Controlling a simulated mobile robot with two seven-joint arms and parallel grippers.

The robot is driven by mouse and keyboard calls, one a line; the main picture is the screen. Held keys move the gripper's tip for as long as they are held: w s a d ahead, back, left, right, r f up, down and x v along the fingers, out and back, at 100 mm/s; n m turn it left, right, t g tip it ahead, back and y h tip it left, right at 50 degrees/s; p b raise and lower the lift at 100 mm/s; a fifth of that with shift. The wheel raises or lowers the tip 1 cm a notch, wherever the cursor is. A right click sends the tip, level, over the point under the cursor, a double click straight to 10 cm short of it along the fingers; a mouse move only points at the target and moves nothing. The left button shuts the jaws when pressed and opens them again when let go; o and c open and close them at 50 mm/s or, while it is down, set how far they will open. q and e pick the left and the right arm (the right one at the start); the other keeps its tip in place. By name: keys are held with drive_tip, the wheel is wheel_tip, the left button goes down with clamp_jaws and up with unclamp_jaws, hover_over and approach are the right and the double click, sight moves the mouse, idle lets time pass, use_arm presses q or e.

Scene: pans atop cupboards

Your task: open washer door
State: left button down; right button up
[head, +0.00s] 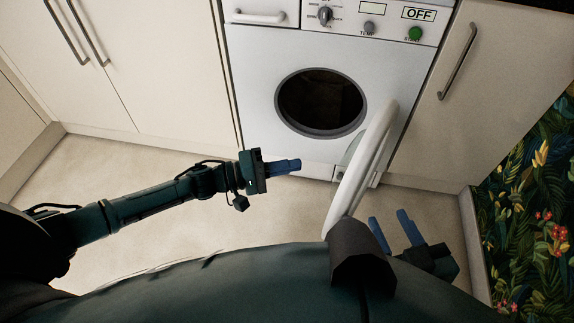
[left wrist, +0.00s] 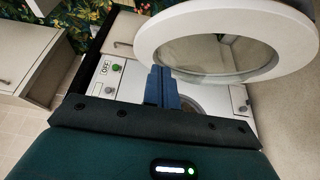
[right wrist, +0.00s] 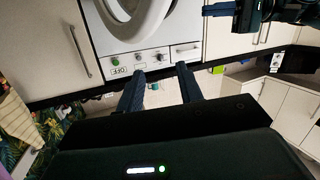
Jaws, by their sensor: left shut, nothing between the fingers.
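The white washer (head: 255,65) stands at the back, with its dark round drum opening (head: 320,103) uncovered. Its round door (head: 377,150) is swung wide open, hinged at the right, and shows nearly edge-on in the head view. The door's white ring and glass also fill the upper right of the left wrist view (left wrist: 160,38). My left gripper (head: 298,165) is shut and empty, left of the door and in front of the washer, apart from both. My right gripper (head: 393,226) is open and empty, near the door's lower right side.
Cream cupboards with bar handles flank the washer, at left (head: 165,60) and right (head: 480,90). A floral panel (head: 535,200) stands at far right. The floor (head: 140,165) left of the washer is clear apart from my left arm.

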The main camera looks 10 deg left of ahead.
sight(365, 173)
use_arm(q)
drive_tip(key=w+d+b, duration=0.1)
drive_tip(key=d+b, duration=0.1)
drive_tip(key=d, duration=0.7)
drive_tip(key=shift+w+d, duration=0.15)
drive_tip(key=shift+d, duration=0.15)
use_arm(e)
drive_tip(key=shift+w+a+r+n+t+y, duration=0.1)
drive_tip(key=shift+a+n+t+y, duration=0.4)
drive_tip(key=shift+t, duration=0.3)
use_arm(q)
drive_tip(key=shift+d, duration=0.1)
use_arm(e)
drive_tip(key=shift+d, duration=0.1)
